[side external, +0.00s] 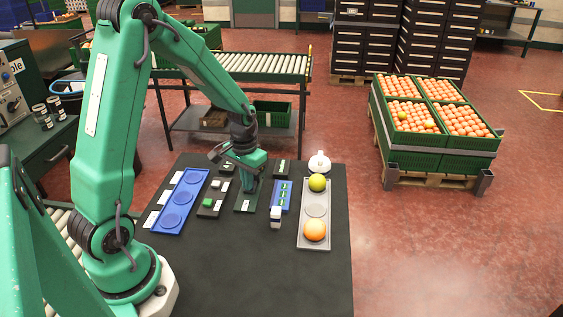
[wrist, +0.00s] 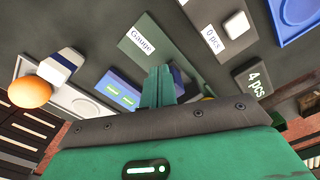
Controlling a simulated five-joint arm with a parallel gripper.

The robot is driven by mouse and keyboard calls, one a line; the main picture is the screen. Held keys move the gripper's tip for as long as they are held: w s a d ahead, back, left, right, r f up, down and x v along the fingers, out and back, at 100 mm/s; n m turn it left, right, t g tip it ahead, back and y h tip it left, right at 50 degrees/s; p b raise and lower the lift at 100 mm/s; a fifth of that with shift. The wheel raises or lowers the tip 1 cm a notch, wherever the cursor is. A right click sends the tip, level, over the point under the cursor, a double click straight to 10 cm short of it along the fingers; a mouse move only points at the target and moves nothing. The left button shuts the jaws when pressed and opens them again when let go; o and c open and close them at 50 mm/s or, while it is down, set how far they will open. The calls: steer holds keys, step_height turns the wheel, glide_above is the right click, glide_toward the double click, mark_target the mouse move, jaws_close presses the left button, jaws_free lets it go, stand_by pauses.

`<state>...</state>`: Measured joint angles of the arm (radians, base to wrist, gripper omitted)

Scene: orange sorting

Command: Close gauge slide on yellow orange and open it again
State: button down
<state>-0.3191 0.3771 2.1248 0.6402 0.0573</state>
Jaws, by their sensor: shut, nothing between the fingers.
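The yellow-green orange (side external: 317,183) sits at the far end of a grey tray (side external: 316,211), right of my gripper. An orange-coloured fruit (side external: 315,229) sits at the near end; it also shows in the wrist view (wrist: 30,91). My gripper (side external: 247,207) points down at the dark green plate; its fingers (wrist: 162,72) are together and empty. That plate reads "Gauge" in the wrist view (wrist: 142,42). A blue block with green marks (side external: 281,195) stands between plate and tray, with a white-and-blue piece (side external: 275,216) at its near end. I cannot tell which part is the slide.
A blue tray with round recesses (side external: 180,201) lies at the left. Dark plates with a green button (side external: 208,202) and white labels stand beside it. A white round object (side external: 319,162) is behind the grey tray. The near part of the black table (side external: 255,275) is clear.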

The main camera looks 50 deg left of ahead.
steer(key=shift+w+a, duration=1.1)
steer(key=shift+w, duration=0.15)
stand_by(3.2)
steer(key=shift+s+d, duration=0.1)
steer(key=shift+s, duration=0.05)
steer(key=shift+s+d, duration=0.55)
steer(key=shift+s+d, duration=0.1)
steer(key=shift+s, duration=0.05)
stand_by(0.4)
step_height(320, 180, up, 8)
stand_by(1.3)
